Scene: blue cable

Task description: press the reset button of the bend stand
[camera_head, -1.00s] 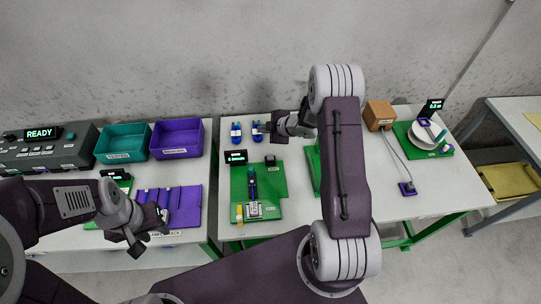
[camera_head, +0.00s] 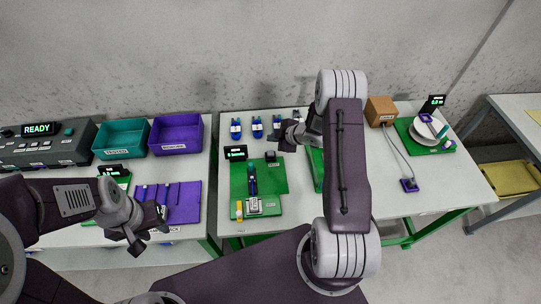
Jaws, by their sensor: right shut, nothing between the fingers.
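The likely bend stand is a green board (camera_head: 270,183) on the middle table, with a small display (camera_head: 236,153) at its back edge. A dark cable-like piece stands along the board's middle, with a grey block at its front. A small dark box (camera_head: 270,156) at the board's back right may carry the reset button; its top is too small to make out. My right gripper (camera_head: 278,143) is shut and empty, just above and beside that box; I cannot tell if they touch. My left gripper (camera_head: 147,233) looks open and empty over the left table's front.
Several blue bottle-like pieces (camera_head: 256,127) stand behind the board. A teal bin (camera_head: 122,139) and a purple bin (camera_head: 177,134) stand on the left table, near a purple rack (camera_head: 182,203). A brown box (camera_head: 380,110) and white dish are right. My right arm hides part of the middle table.

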